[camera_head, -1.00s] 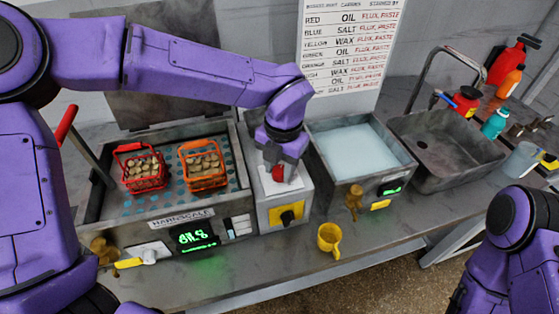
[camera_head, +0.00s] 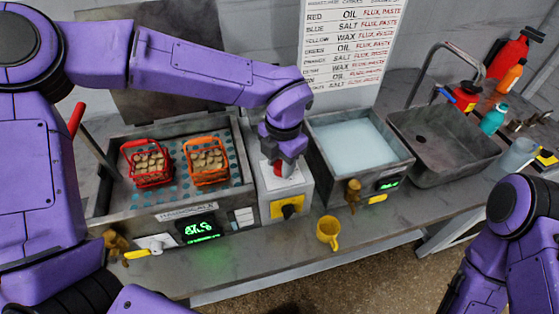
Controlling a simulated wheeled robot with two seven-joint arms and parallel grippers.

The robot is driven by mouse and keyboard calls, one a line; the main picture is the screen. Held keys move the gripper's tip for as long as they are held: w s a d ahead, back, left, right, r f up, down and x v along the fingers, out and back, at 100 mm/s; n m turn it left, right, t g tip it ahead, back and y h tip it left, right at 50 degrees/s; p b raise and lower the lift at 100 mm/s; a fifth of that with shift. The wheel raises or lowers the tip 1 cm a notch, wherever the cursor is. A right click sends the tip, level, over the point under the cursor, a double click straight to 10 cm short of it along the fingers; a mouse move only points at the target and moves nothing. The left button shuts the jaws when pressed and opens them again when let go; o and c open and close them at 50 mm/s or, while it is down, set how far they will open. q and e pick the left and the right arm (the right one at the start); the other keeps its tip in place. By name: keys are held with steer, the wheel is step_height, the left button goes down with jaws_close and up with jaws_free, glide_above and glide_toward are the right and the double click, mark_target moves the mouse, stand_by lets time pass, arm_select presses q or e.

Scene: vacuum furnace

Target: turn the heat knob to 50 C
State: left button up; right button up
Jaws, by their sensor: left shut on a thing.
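The left gripper (camera_head: 281,169) points down onto the top of a grey control box (camera_head: 276,193) between two tanks. It is shut on a red knob (camera_head: 279,170), mostly hidden by the fingers. A black knob on a yellow plate (camera_head: 288,207) is on the box's front face, clear of the gripper. A green-lit display (camera_head: 201,229) on the left tank's front shows digits that look like 47 point something, but are too blurred to be sure. My right arm is at the lower right, its gripper out of frame.
The left tank (camera_head: 126,202) holds a red basket (camera_head: 147,163) and an orange basket (camera_head: 206,160) with brown pieces. The right tank (camera_head: 404,162) holds pale liquid. A sink (camera_head: 440,150) and bottles are at right.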

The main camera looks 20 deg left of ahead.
arm_select(q)
steer(key=o, duration=0.8)
steer(key=shift+o, duration=1.2)
steer(key=shift+w+f, duration=0.1)
steer(key=shift+w, duration=0.05)
steer(key=shift+w+d, duration=0.15)
step_height(320, 180, up, 10)
steer(key=b, duration=0.2)
steer(key=shift+d+r, duration=0.2)
steer(key=shift+d, duration=0.05)
